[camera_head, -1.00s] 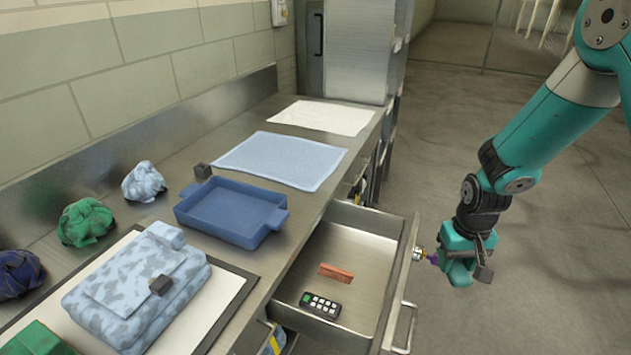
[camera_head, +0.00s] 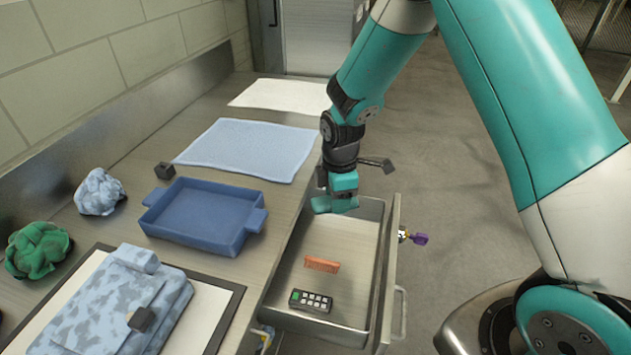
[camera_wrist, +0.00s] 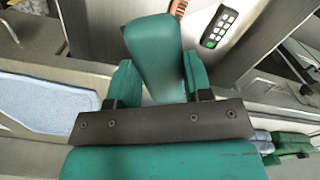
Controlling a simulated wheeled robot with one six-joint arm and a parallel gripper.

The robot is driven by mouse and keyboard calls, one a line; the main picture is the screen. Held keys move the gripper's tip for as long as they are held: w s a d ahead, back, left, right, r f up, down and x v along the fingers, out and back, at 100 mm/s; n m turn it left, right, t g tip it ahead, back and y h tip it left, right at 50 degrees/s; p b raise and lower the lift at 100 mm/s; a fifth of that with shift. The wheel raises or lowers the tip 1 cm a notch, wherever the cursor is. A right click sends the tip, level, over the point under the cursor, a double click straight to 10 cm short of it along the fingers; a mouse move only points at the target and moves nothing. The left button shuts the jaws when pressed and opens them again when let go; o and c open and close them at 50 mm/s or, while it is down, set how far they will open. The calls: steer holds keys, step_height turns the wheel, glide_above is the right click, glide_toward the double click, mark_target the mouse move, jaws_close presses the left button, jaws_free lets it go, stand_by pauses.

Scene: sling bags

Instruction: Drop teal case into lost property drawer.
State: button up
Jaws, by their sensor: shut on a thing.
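My gripper (camera_head: 338,196) hangs over the far left part of the open metal drawer (camera_head: 389,255), near the counter edge. It is shut on the teal case (camera_wrist: 155,55), a smooth case that shows between the two fingers in the wrist view. In the head view the case is hard to tell from the teal gripper. The drawer holds an orange-brown comb-like piece (camera_head: 322,264) and a black remote with pale buttons (camera_head: 311,301). Both also show in the wrist view, the comb-like piece (camera_wrist: 177,8) and the remote (camera_wrist: 219,27).
On the counter are a blue tray (camera_head: 257,219), a light blue mat (camera_head: 250,150), a white mat (camera_head: 285,95), a camouflage bag (camera_head: 110,300) and crumpled cloth bundles (camera_head: 100,192). A purple-headed key (camera_head: 418,238) sticks out of the drawer front. Floor to the right is open.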

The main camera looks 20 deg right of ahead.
mark_target(318, 202)
steer(key=a+r+n, duration=0.1)
steer(key=n, duration=0.2)
steer(key=a+n, duration=0.1)
steer(key=n, duration=0.1)
steer(key=a+r+n+p, duration=0.1)
steer(key=n, duration=0.2)
steer(key=shift+w+a+r+n, duration=0.1)
steer(key=shift+w+r+n, duration=0.2)
steer(key=shift+w, duration=0.05)
steer(key=n, duration=0.1)
steer(key=a+n, duration=0.1)
steer(key=n, duration=0.1)
steer(key=shift+w+a+r+n, duration=0.1)
steer(key=shift+r+n, duration=0.2)
steer(key=shift+r, duration=0.05)
steer(key=shift+f, duration=0.3)
step_height(318, 202, down, 6)
steer(key=b, duration=0.4)
steer(key=shift+r+b, duration=0.25)
steer(key=shift+b, duration=0.15)
steer(key=shift+r, duration=0.1)
steer(key=o, duration=1)
